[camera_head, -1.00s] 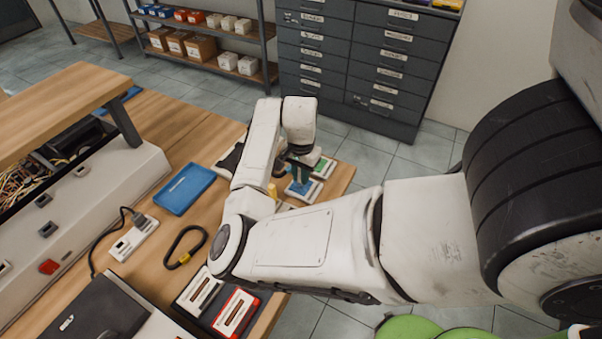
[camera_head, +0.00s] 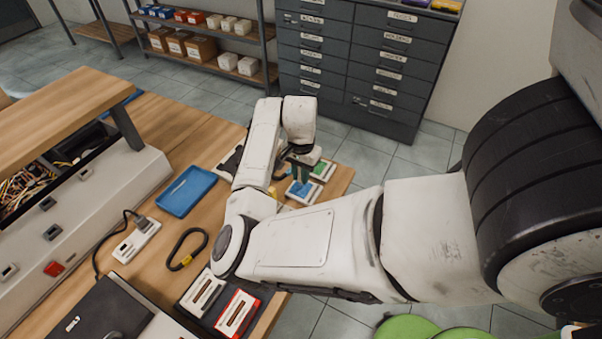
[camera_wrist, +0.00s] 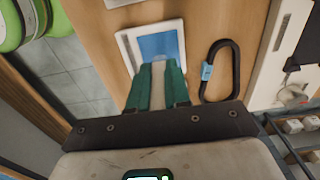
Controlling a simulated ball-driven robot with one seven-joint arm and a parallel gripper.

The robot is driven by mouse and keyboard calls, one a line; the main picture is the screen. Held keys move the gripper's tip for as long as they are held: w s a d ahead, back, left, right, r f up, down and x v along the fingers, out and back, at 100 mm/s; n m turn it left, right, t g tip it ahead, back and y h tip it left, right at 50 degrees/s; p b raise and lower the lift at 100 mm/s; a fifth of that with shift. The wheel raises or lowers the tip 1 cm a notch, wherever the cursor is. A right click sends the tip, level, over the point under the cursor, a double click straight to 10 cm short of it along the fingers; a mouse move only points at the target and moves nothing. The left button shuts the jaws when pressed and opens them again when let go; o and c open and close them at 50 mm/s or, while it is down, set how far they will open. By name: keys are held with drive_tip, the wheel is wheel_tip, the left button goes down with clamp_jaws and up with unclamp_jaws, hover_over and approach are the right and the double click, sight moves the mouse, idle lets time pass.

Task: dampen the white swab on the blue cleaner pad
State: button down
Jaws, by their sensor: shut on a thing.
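My gripper (camera_wrist: 158,70) has green fingers and is shut on the white swab (camera_wrist: 158,92), which shows as a pale strip between them. The blue cleaner pad (camera_wrist: 162,44), in a white frame, lies just beyond the fingertips in the wrist view. In the head view, my gripper (camera_head: 302,174) is over the far right end of the bench, by the blue pad (camera_head: 297,190). I cannot tell whether the swab's tip touches the pad; the tip is not clear in either view.
A black carabiner with a blue gate (camera_wrist: 219,70) lies right of the pad in the wrist view. A blue tray (camera_head: 185,191) and a yellow-gated carabiner (camera_head: 187,249) lie farther left. The bench edge is close by.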

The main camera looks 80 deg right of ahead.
drive_tip(key=shift+r+p, duration=1.9)
drive_tip(key=shift+r, duration=0.75)
